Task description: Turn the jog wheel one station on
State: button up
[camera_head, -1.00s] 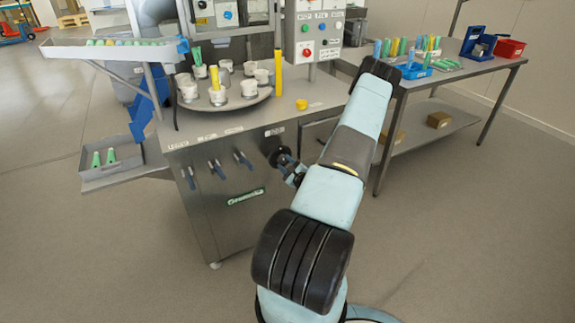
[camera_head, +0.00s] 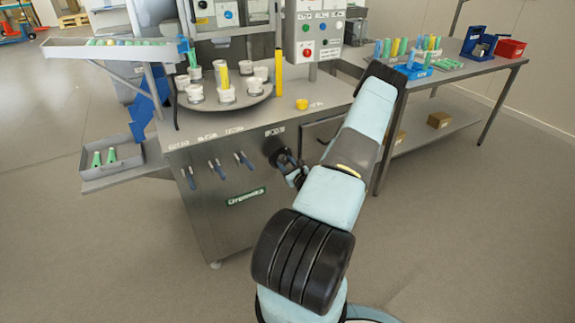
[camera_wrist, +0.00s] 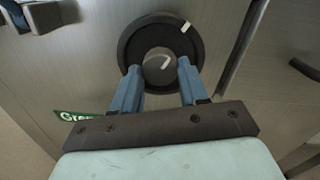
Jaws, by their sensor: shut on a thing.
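The jog wheel (camera_head: 277,151) is a dark round wheel on the front of the steel machine. A green tube (camera_head: 193,58) stands in a cup at the back left, and a yellow tube (camera_head: 223,76) in a front cup.
Blue-handled levers (camera_head: 214,169) stick out left of the wheel. A yellow post (camera_head: 278,71) and a yellow cap (camera_head: 301,104) stand on the machine top. A table (camera_head: 470,66) is at right.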

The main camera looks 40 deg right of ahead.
jog(key=m, duration=0.5)
jog(key=shift+a+r+m, duration=0.1)
jog(key=shift+m, duration=0.2)
jog(key=m, duration=0.6)
jog(key=shift+d+h, duration=0.2)
jog(key=shift+h, duration=0.1)
jog(key=shift+m, duration=0.4)
jog(key=shift+d, duration=0.1)
jog(key=o, duration=1.1)
jog(key=shift+c, duration=0.2)
jog(key=v, duration=1.4)
